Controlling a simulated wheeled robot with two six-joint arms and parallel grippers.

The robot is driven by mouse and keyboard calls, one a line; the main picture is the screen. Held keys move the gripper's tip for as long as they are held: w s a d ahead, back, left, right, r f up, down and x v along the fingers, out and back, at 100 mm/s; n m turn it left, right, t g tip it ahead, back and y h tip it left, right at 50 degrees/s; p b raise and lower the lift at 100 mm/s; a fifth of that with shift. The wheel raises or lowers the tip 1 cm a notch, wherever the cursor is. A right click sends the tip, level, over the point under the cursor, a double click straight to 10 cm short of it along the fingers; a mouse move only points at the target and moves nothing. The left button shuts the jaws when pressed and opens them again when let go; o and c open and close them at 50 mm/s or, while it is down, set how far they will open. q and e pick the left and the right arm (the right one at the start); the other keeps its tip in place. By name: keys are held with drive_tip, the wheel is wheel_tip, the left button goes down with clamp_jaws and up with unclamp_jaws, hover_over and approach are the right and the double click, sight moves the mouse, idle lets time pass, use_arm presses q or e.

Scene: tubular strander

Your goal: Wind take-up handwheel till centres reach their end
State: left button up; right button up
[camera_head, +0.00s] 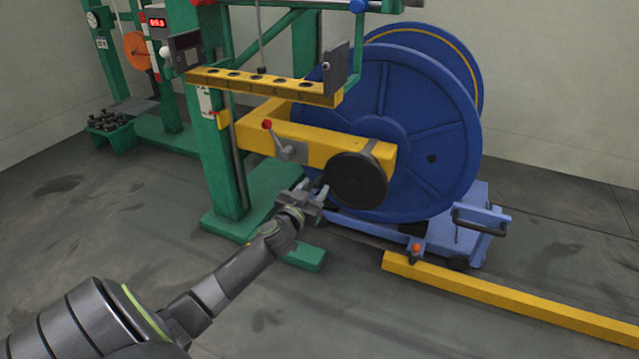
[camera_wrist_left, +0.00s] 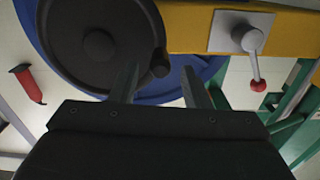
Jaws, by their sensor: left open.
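The black take-up handwheel (camera_head: 357,183) sits on the front end of a yellow arm (camera_head: 325,146), before the big blue reel (camera_head: 432,120). In the left wrist view the handwheel (camera_wrist_left: 85,35) fills the upper left, with a dark knob (camera_wrist_left: 160,63) at its rim. My left gripper (camera_head: 314,190) is open and empty, just left of the handwheel's lower rim. In the wrist view its fingers (camera_wrist_left: 160,82) point toward the rim, with the knob between their tips in the picture; contact cannot be told. The centres are hidden behind the reel and arm. My right gripper is not in view.
A lever with a red knob (camera_head: 267,125) stands on the yellow arm left of the handwheel. A blue trolley (camera_head: 465,240) is under the reel. A yellow floor rail (camera_head: 500,297) runs to the right. A green post (camera_head: 222,160) stands left. The front floor is clear.

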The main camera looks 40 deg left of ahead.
use_arm(q)
drive_tip(key=shift+x, duration=2.1)
clamp_jaws()
